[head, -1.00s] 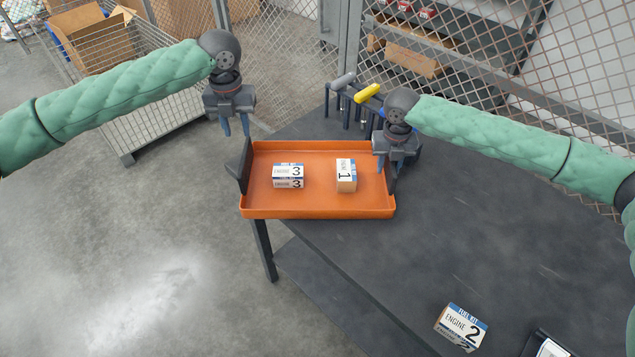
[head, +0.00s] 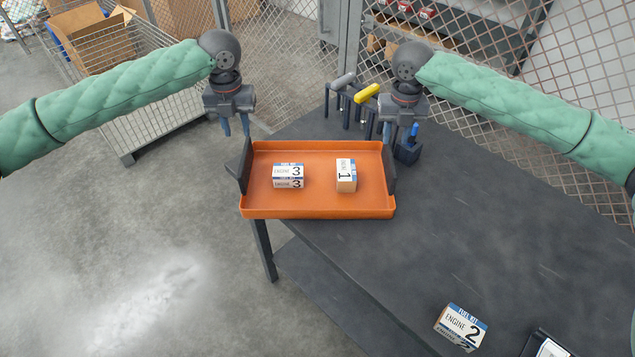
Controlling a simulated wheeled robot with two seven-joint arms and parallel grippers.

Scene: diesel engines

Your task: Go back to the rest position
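My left gripper (head: 236,128) hangs fingers down just beyond the tray's upper left corner. Its two blue fingers are apart and nothing is between them. My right gripper (head: 400,132) hangs just above the tray's upper right corner in the picture, off the tray's handle. Its fingers look apart, and it holds nothing that I can see. The orange tray (head: 318,211) sits at the table's left end with dark upright handles at both sides. In it are the Engine 3 box (head: 288,176) and the Engine 1 box (head: 346,175).
The Engine 2 box (head: 461,327) lies on the dark table (head: 470,230) near the front. A dark block with a blue top (head: 408,152) stands by my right gripper. A rack with a yellow handle (head: 366,93) stands behind. The table's middle is clear.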

